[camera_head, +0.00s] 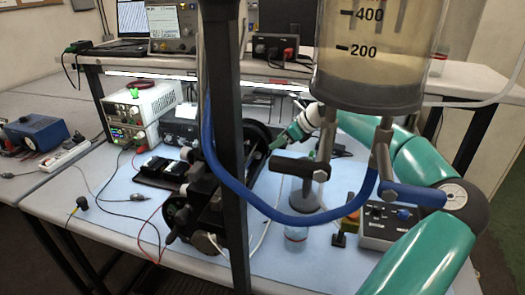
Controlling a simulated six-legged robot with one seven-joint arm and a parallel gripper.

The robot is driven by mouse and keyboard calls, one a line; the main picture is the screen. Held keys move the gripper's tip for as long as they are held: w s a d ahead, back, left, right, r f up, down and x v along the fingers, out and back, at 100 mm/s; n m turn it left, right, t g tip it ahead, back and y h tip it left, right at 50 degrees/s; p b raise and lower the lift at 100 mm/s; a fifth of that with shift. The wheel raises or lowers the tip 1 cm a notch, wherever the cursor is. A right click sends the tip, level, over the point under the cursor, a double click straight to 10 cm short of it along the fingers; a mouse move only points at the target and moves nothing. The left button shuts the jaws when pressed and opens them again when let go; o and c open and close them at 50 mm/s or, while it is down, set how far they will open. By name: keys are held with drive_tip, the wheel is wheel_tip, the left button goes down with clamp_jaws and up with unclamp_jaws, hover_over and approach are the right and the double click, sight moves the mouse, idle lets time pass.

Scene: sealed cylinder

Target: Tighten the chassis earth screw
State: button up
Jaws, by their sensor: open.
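My teal arm comes in from the lower right, bends at a dark elbow and runs back to the left behind the hanging vessel's fittings. My gripper (276,144) is at the arm's far end, beside a black wheel (256,140) on a dark machine (208,178). The gripper is small and partly hidden, and I see nothing held in it. The chassis earth screw is too small or hidden to make out. I cannot tell a screwdriver apart from the other items.
A clear graduated cylinder (372,70) hangs close in front, with a blue hose (262,205) below. A dark upright post (231,150) blocks part of the view.

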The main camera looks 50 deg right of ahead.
sight(258, 154)
drive_tip(key=x, duration=0.9)
drive_tip(key=shift+w+a, duration=0.1)
drive_tip(key=shift+a, duration=0.05)
drive_tip(key=c, duration=1)
